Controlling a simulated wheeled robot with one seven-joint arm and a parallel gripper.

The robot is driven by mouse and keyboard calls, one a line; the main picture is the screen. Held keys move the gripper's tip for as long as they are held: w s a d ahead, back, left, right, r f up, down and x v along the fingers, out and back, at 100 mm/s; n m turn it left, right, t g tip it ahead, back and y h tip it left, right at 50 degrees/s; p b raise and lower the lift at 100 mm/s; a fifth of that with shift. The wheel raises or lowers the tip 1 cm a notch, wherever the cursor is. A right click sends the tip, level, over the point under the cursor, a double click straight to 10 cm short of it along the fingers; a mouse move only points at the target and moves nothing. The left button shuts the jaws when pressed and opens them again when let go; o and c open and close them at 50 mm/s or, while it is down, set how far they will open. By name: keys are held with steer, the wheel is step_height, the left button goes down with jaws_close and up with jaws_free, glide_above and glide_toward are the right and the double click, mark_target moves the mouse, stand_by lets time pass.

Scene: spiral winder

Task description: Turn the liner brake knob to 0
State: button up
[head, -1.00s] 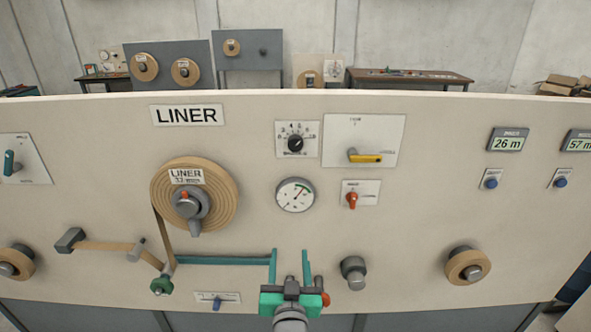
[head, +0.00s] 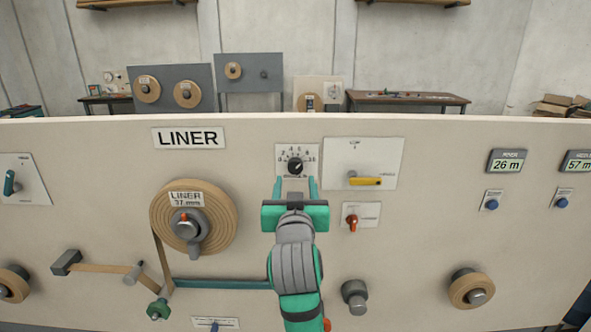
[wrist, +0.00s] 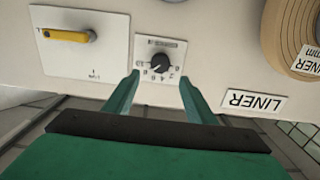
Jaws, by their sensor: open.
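The liner brake knob (head: 295,165) is a small black round knob on a white plate with a numbered dial, right of the LINER sign. In the wrist view the knob (wrist: 160,63) appears upside down, beyond and roughly midway between my fingertips. I cannot read its exact setting; its pointer is too small. My gripper (head: 296,181) is open and empty, its two teal fingers pointing at the panel just below the knob in the head view. In the wrist view the fingers (wrist: 160,73) reach the lower corners of the dial plate. No contact with the knob shows. My gripper hides the gauge below.
A yellow lever (head: 365,181) on a white plate is close right of the dial. A red knob (head: 352,220) sits below it. The large liner roll (head: 222,207) bulges from the panel at left. A LINER sign (head: 188,138) is above the roll.

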mark_target(296, 167)
steer(key=w, duration=0.9)
steer(key=c, duration=1)
